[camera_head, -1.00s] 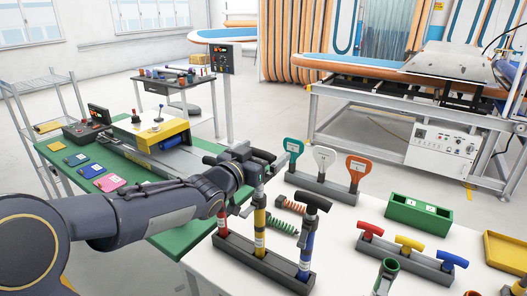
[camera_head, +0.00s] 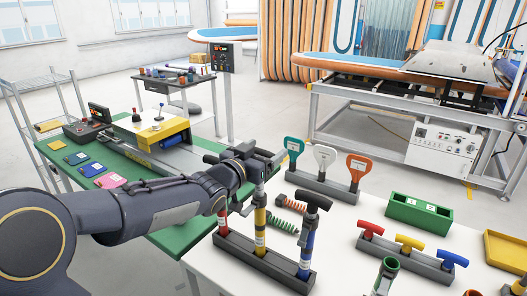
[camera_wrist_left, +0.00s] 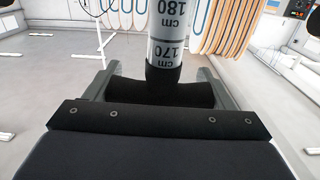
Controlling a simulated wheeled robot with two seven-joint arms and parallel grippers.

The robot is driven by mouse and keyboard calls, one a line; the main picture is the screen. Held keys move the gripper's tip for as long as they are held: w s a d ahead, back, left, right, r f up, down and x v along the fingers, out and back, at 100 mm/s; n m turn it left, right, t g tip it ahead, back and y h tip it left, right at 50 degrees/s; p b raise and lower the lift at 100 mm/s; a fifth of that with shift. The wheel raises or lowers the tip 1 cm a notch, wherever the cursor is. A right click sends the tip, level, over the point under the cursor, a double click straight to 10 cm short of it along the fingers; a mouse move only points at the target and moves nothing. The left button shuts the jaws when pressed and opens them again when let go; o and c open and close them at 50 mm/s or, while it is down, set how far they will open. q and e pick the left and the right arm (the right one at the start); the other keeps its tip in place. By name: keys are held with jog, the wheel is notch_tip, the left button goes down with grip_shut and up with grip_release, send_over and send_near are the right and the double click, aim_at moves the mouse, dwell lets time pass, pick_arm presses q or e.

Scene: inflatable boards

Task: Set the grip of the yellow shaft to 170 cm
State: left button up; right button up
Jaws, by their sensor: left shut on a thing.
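The yellow shaft (camera_head: 260,222) stands upright between a red shaft (camera_head: 222,222) and a blue shaft (camera_head: 307,250) in a dark rack (camera_head: 262,260) on the white table. My left gripper (camera_head: 270,160) is at its top, shut on the black grip (camera_wrist_left: 160,92); the gripper hides most of this grip in the head view. In the left wrist view the grip lies crosswise between the fingers. A white scale tube (camera_wrist_left: 166,35) meets its black collar. The marks 180 cm and 170 cm appear upside down, with 170 closest to the collar. My right gripper is not in view.
Behind the rack are two springs (camera_head: 284,226) and a stand with teal, white and orange handles (camera_head: 323,158). To the right are red, yellow and blue T-grips (camera_head: 410,243), a green box (camera_head: 419,213) and a yellow tray (camera_head: 508,250). A green bench (camera_head: 130,155) is at left.

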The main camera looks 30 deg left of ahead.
pick_arm(q)
notch_tip(320, 180, down, 8)
jog(key=b, duration=0.7)
jog(key=shift+f, duration=0.1)
jog(key=o, duration=1.4)
jog(key=shift+s, duration=0.1)
jog(key=s, duration=0.7)
jog(key=shift+s+a, duration=0.25)
jog(key=shift+a, duration=0.05)
jog(key=shift+s, duration=0.1)
